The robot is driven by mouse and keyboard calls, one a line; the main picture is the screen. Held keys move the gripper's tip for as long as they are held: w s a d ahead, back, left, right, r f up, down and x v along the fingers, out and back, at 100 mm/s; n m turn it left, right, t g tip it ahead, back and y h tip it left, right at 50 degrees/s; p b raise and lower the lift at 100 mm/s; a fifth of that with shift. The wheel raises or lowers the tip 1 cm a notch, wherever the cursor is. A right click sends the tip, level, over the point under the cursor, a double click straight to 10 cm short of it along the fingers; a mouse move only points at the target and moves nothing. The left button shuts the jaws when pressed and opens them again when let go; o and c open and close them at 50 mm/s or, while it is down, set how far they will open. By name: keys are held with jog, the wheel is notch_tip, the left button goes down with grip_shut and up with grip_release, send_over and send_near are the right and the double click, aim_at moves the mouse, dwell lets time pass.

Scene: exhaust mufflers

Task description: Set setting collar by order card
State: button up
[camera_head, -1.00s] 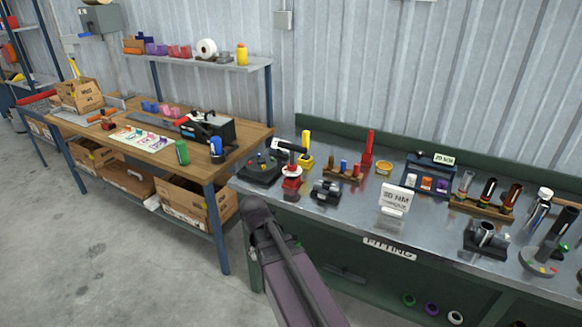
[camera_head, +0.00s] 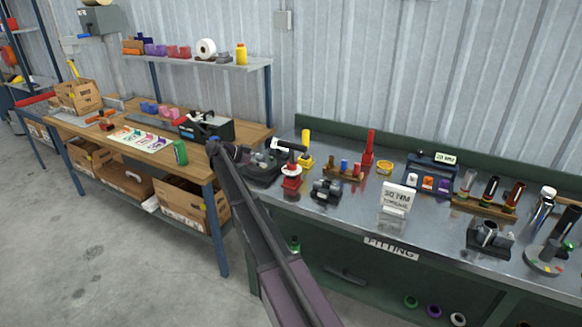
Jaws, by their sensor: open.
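A white sign (camera_head: 397,198) stands on the metal bench; it seems to read 30 NM, with smaller text below. A smaller card (camera_head: 445,158) stands on a dark rack behind it. A white sheet with coloured patches (camera_head: 140,139) lies on the wooden bench. I cannot tell which of these is the order card. I cannot tell which piece is the setting collar. My arm reaches up from the bottom; my gripper does not show.
A red tool (camera_head: 291,178) and a black fixture (camera_head: 327,190) stand on the metal bench (camera_head: 345,222). Wooden holders with coloured tubes are behind and right. A green cylinder (camera_head: 180,152) stands on the wooden bench (camera_head: 250,136). Clear floor lies front left.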

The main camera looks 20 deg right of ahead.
aim_at(290, 164)
jog(key=shift+w+d+r+m, duration=0.1)
jog(key=shift+w+r+m, duration=0.1)
jog(key=shift+w, duration=0.2)
jog(key=shift+w+r+m, duration=0.15)
jog(key=shift+w+m, duration=0.05)
jog(key=shift+w, duration=0.15)
jog(key=b+x, duration=0.4)
jog(key=x, duration=0.8)
jog(key=shift+d+r+b, duration=0.1)
jog(key=shift+b, duration=0.3)
jog(key=shift+x, duration=0.85)
jog(key=shift+r, duration=0.1)
jog(key=c, duration=1.2)
jog(key=shift+o, duration=0.2)
jog(key=shift+s, duration=0.1)
